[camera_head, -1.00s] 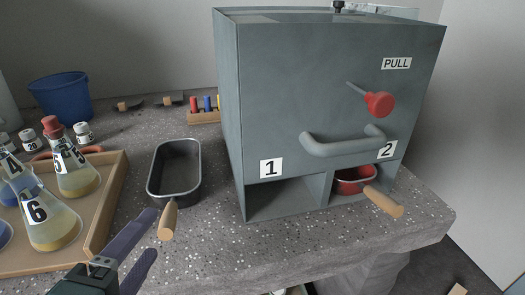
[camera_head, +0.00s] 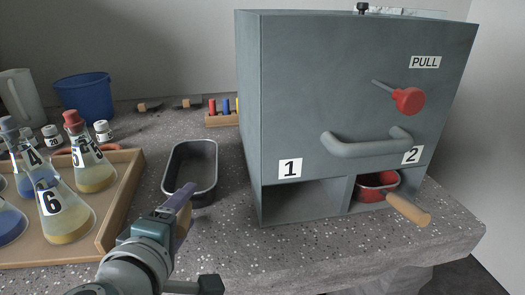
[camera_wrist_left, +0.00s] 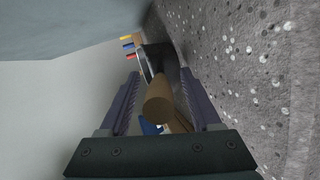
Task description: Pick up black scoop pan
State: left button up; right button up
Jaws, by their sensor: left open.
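The black scoop pan (camera_head: 190,158) stands on the speckled bench, left of the grey cabinet. Its wooden handle points toward me and is mostly hidden by my left gripper in the head view. My left gripper (camera_head: 184,200) is at the handle. In the left wrist view the wooden handle (camera_wrist_left: 159,100) lies between the two spread fingers of my left gripper (camera_wrist_left: 160,100), with the black pan (camera_wrist_left: 160,58) beyond it. The jaws are open, and I see no finger closed on the handle. My right gripper is not in view.
The grey cabinet (camera_head: 350,95) stands close on the right; a red pan (camera_head: 375,187) sits in its compartment 2. A wooden tray (camera_head: 120,200) with several flasks is close on the left. A blue bucket (camera_head: 84,97) and a small rack (camera_head: 222,119) stand behind.

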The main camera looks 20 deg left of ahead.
pick_arm(q)
grip_shut()
dwell(0.4)
jog(key=shift+r, duration=0.1)
